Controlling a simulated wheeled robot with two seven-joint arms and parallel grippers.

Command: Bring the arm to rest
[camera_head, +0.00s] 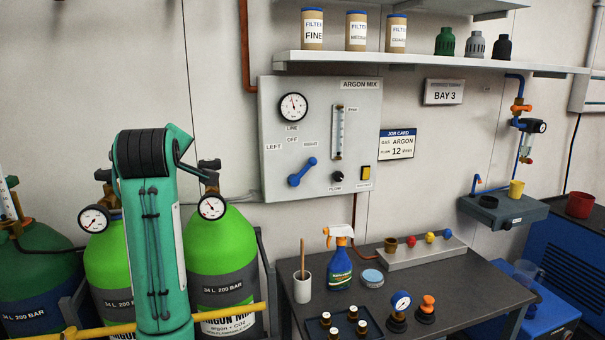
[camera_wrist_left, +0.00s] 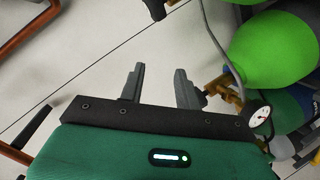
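My left gripper (camera_wrist_left: 160,85) shows in the left wrist view with its two dark fingers apart and nothing between them. Pale wall or floor with thin dark lines lies beyond the fingers. In the head view a teal arm link of mine (camera_head: 150,240) stands upright in front of the gas cylinders, and its gripper cannot be made out there. My right arm and right gripper show in neither view.
Green cylinders (camera_head: 222,260) with gauges stand close around the arm, behind a yellow bar (camera_head: 100,331). The gas panel (camera_head: 350,110) has a blue lever (camera_head: 303,172) slanting up-right. A dark workbench (camera_head: 455,292) carries a spray bottle (camera_head: 339,262), cup and small parts.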

